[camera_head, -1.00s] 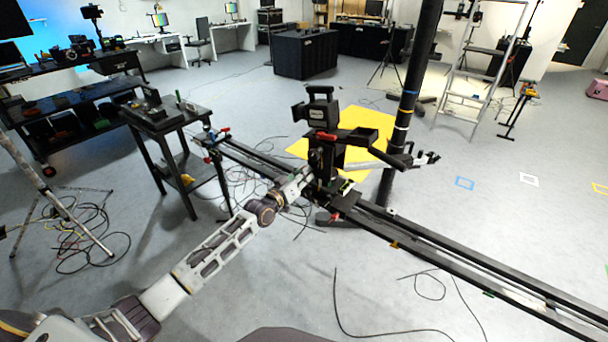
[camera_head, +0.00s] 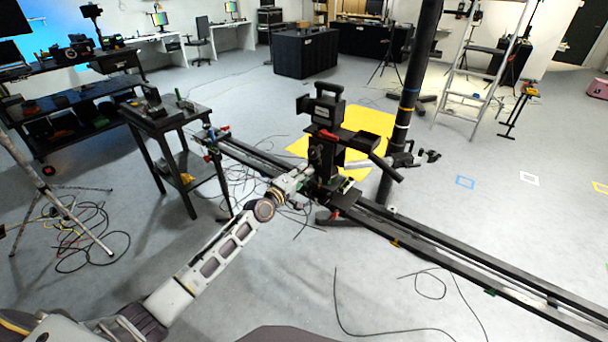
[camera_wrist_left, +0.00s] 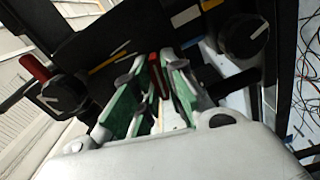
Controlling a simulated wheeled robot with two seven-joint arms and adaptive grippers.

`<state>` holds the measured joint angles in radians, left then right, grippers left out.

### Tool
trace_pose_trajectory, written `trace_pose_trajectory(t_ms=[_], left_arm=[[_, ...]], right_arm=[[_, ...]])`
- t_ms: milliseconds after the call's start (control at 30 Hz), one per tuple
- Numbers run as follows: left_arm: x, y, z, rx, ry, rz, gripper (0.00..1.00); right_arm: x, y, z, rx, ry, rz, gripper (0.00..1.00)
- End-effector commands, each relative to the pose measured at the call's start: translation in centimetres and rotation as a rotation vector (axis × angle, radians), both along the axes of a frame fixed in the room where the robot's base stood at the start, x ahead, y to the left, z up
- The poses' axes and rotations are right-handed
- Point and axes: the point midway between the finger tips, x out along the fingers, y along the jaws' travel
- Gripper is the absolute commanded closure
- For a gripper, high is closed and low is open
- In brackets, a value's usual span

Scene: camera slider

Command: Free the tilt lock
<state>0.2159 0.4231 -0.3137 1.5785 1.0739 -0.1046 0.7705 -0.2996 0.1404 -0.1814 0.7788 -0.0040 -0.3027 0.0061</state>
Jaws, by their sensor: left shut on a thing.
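The black camera (camera_head: 322,115) stands on a head and carriage on the long slider rail (camera_head: 440,246). My left gripper (camera_head: 312,173) is at the left side of the head, below the camera; the mount partly hides its fingers. In the left wrist view my left gripper (camera_wrist_left: 157,76) has its green-padded fingers closed around a narrow red lever (camera_wrist_left: 156,72), which I cannot tell for certain is the tilt lock. Another red lever (camera_wrist_left: 34,67) and a dark knob (camera_wrist_left: 64,96) show at left there, and a second knob (camera_wrist_left: 243,36) at right. My right gripper is not seen.
A dark pole (camera_head: 403,100) stands just behind the rail. A pale bar with dark end parts (camera_head: 413,158) sticks out right of the camera. A small black table (camera_head: 167,117) stands by the rail's far end. Cables lie on the open floor.

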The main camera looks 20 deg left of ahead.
Motion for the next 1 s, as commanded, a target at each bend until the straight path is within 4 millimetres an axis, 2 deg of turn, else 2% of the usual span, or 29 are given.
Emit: trace_pose_trajectory(t_ms=[333, 867, 900, 1000], left_arm=[[-0.04, 0.01, -0.17, -0.170, 0.064, 0.000, 1.00], [-0.04, 0.02, -0.17, -0.199, 0.075, 0.000, 1.00], [-0.04, 0.02, -0.17, -0.199, 0.075, 0.000, 0.84], [-0.03, 0.02, -0.15, -0.199, 0.074, 0.000, 0.71]], right_arm=[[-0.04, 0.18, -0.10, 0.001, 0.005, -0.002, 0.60], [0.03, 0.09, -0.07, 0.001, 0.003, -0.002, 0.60], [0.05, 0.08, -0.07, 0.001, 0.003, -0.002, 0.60], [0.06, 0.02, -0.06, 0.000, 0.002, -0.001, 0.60]])
